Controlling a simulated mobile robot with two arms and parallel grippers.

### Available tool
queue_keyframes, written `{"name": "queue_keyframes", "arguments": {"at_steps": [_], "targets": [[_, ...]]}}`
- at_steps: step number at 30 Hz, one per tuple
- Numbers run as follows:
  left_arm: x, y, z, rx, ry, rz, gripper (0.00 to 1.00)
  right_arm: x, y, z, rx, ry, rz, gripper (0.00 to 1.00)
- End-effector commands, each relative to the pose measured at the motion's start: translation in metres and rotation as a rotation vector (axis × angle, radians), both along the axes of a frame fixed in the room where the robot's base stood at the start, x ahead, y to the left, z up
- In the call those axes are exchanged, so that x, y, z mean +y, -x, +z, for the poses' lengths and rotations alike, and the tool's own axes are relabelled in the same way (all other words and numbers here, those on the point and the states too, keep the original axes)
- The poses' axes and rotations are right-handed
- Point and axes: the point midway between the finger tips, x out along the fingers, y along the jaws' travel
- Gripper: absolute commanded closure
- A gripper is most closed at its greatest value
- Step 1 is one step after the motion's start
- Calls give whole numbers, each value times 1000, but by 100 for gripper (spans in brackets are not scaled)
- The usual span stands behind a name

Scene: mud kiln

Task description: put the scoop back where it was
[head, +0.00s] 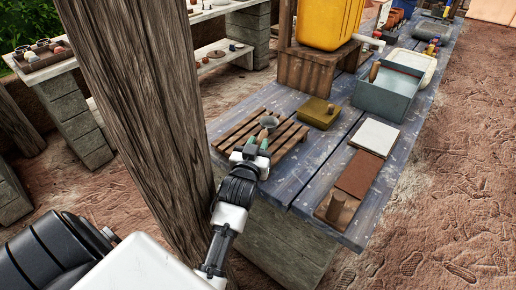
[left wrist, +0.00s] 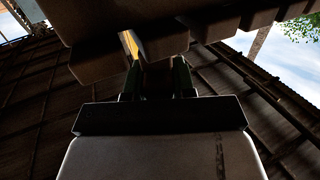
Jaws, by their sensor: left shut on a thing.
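The scoop (head: 269,122), with a small grey metal bowl, shows just beyond the fingertips of my left gripper (head: 258,141) in the head view. The gripper is shut on it, and the fingers hide most of its handle. Both are over the slatted wooden rack (head: 289,137) near the left edge of the table. I cannot tell whether the scoop touches the slats. In the left wrist view the dark fingers of my left gripper (left wrist: 157,80) point up towards dark wooden slats, and what lies between them is too dim to make out. My right gripper is out of view.
A thick wooden post (head: 150,110) stands left of my left arm, close to the table (head: 284,188). An olive block (head: 320,114), a grey bin (head: 382,98), a white slab (head: 374,136) and a brown board (head: 357,175) lie on the table. A yellow container (head: 330,20) stands behind.

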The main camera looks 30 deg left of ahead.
Motion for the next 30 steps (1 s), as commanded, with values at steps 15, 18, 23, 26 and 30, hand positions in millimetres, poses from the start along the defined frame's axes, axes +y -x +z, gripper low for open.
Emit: {"name": "queue_keyframes", "arguments": {"at_steps": [15,18,23,26,30], "targets": [[0,0,-11,-2,0,0,67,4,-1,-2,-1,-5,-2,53],[0,0,-11,-2,0,-1,52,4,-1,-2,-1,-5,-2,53],[0,0,-11,-2,0,-1,49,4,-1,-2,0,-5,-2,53],[0,0,-10,-2,0,-1,49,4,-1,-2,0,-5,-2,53],[0,0,-6,-2,-1,-1,49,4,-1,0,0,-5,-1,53]]}}
